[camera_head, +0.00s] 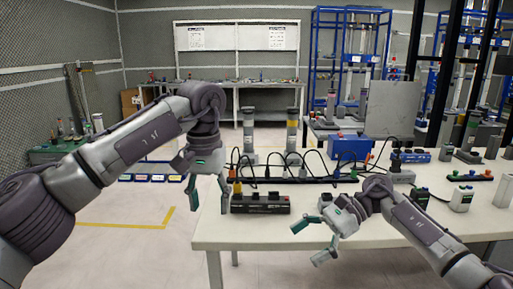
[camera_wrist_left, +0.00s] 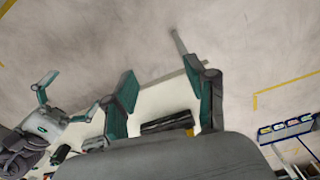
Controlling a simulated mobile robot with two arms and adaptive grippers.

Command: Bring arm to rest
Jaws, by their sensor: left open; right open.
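My left gripper (camera_head: 207,192) hangs fingers down by the left edge of the white table (camera_head: 265,232) in the head view. It is open and empty. Its two teal fingers stand apart in the left wrist view (camera_wrist_left: 163,100), with the floor and table edge beyond. My right gripper (camera_head: 309,241) is over the table's front edge in the head view, fingers spread to the left, open and empty. It also shows at the left of the left wrist view (camera_wrist_left: 65,105).
A black block (camera_head: 260,204) lies on the table between the grippers. Behind it are a dark power strip (camera_head: 285,180) with cables, a blue box (camera_head: 349,147) and grey cylinders.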

